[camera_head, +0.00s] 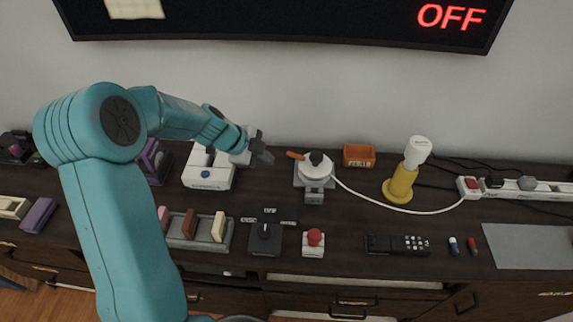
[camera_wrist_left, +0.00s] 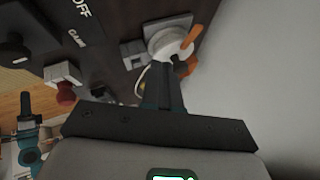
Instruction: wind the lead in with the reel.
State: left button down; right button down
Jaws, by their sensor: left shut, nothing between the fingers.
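The reel (camera_head: 316,168) is a white drum with a black centre knob on a grey base, near the back of the dark cabinet. Its orange crank handle (camera_head: 295,155) points left. The white lead (camera_head: 400,208) curves from the reel to the right, slack, and reaches the red-switched end of a power strip. My left gripper (camera_head: 265,148) is shut and empty, just left of the handle. In the left wrist view its fingers (camera_wrist_left: 172,84) point at the reel (camera_wrist_left: 168,42), with the orange handle (camera_wrist_left: 192,36) beyond the fingertips.
A white box (camera_head: 208,170) stands left of the reel. An orange tray (camera_head: 359,155) and a yellow lamp (camera_head: 402,182) stand to its right. In front are a joystick box (camera_head: 265,238), a red button (camera_head: 314,239) and a remote (camera_head: 397,244). A power strip (camera_head: 525,189) lies right.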

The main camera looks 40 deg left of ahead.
aim_at(311, 161)
pick_arm(q)
jog(key=p+x, duration=0.1)
jog(key=x, duration=0.9)
jog(key=shift+w+d+r+p, duration=0.1)
jog(key=shift+p, duration=0.25)
jog(key=w+p, duration=0.3)
jog(key=shift+a+r, duration=0.15)
jog(key=shift+a, duration=0.2)
jog(key=shift+w, duration=0.35)
jog(key=shift+w+f, duration=0.1)
jog(key=shift+f, duration=0.1)
jog(key=shift+a, duration=0.1)
